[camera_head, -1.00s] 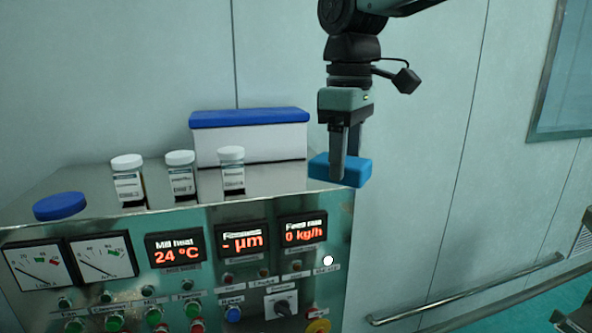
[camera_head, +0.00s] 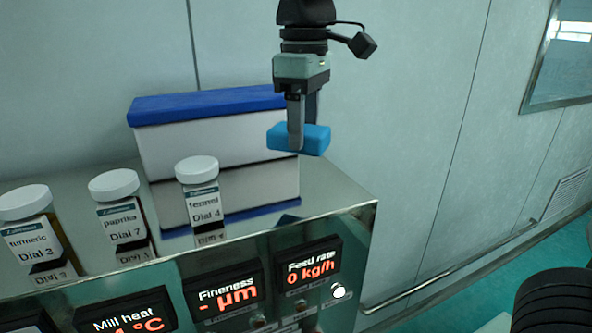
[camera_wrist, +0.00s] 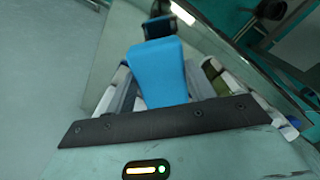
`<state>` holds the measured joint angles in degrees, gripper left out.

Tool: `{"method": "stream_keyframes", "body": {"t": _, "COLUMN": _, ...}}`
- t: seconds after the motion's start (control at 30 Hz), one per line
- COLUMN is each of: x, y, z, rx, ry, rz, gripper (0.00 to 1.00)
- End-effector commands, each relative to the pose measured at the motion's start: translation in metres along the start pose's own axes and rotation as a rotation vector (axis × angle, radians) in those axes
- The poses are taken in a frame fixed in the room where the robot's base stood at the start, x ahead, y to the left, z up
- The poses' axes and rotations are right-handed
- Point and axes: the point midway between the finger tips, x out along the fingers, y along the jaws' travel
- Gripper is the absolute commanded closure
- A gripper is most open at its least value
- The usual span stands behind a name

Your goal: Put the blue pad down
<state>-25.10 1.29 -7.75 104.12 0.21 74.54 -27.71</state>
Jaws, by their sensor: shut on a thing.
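The blue pad (camera_head: 315,138) is a rounded block held between the fingers of my gripper (camera_head: 297,148). My gripper points down and is shut on the pad. The pad is above the right end of the shiny metal cabinet top (camera_head: 330,185), in front of and right of the white box with a blue lid. A dark blue reflection shows on the metal below it, and a gap separates the pad from the top. In the wrist view the pad (camera_wrist: 158,72) fills the middle, beyond the dark gripper edge.
A white box with a blue lid (camera_head: 212,140) stands at the back of the cabinet. Jars labelled turmeric (camera_head: 30,225), paprika (camera_head: 118,215) and fennel (camera_head: 199,200) stand along the front left. The right end of the top is clear. A handrail (camera_head: 430,285) runs along the wall.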

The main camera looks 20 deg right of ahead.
Motion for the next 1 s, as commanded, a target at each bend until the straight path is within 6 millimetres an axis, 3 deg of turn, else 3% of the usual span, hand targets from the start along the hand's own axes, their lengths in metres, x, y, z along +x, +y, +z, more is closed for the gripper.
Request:
{"method": "stream_keyframes", "body": {"t": 0.1, "x": 0.021, "y": -0.001, "z": 0.001, "rx": 0.000, "ry": -0.006, "rz": -0.003, "gripper": 0.72}}
{"method": "stream_keyframes", "body": {"t": 0.53, "x": 0.072, "y": 0.000, "z": 0.001, "rx": 0.001, "ry": -0.003, "rz": -0.002, "gripper": 0.72}}
{"method": "stream_keyframes", "body": {"t": 0.97, "x": 0.082, "y": 0.000, "z": 0.000, "rx": 0.000, "ry": 0.000, "rz": 0.000, "gripper": 0.72}}
{"method": "stream_keyframes", "body": {"t": 1.0, "x": 0.081, "y": 0.000, "z": 0.000, "rx": 0.000, "ry": 0.000, "rz": 0.000, "gripper": 0.38}}
